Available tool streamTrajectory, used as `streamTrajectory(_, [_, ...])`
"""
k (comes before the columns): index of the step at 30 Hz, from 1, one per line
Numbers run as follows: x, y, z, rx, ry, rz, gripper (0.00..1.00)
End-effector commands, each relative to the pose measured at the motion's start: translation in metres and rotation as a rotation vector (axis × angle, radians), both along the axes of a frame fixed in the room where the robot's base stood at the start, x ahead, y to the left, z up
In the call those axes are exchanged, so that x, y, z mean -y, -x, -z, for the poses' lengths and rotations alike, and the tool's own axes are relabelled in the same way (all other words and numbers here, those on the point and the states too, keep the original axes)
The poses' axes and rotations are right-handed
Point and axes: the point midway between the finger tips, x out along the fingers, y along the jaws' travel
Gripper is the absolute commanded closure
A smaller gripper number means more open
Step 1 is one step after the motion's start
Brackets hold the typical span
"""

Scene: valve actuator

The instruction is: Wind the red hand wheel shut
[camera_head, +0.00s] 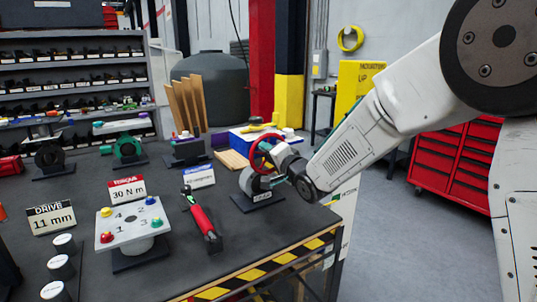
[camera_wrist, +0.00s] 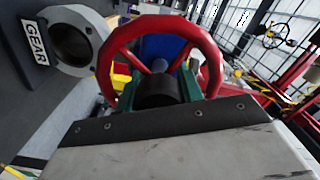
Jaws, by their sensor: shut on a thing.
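The red hand wheel (camera_head: 254,152) stands on the grey gear actuator (camera_head: 249,184) near the bench's right end. In the wrist view the wheel (camera_wrist: 160,23) fills the upper middle, its rim and spokes facing me. My gripper (camera_head: 284,168) comes in from the right, close against the wheel. Its green fingers (camera_wrist: 156,85) stand either side of the wheel's dark hub and are shut on the wheel. The actuator's round flange (camera_wrist: 73,46) with a GEAR label (camera_wrist: 34,42) is left of the wheel. The wheel's far side and the fingertips' exact contact are partly hidden.
A red-handled torque tool (camera_head: 203,219) lies on the dark bench left of the actuator. A white panel with coloured knobs (camera_head: 130,227) stands further left. A blue box (camera_head: 262,137) is behind the wheel. Striped tape (camera_head: 262,270) marks the bench's front edge.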

Motion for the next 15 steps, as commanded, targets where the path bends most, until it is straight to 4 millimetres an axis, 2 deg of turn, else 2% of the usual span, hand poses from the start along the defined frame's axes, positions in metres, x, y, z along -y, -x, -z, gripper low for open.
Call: streamTrajectory(15, [0.0008, 0.0, 0.001, -0.026, -0.035, 0.001, 0.85])
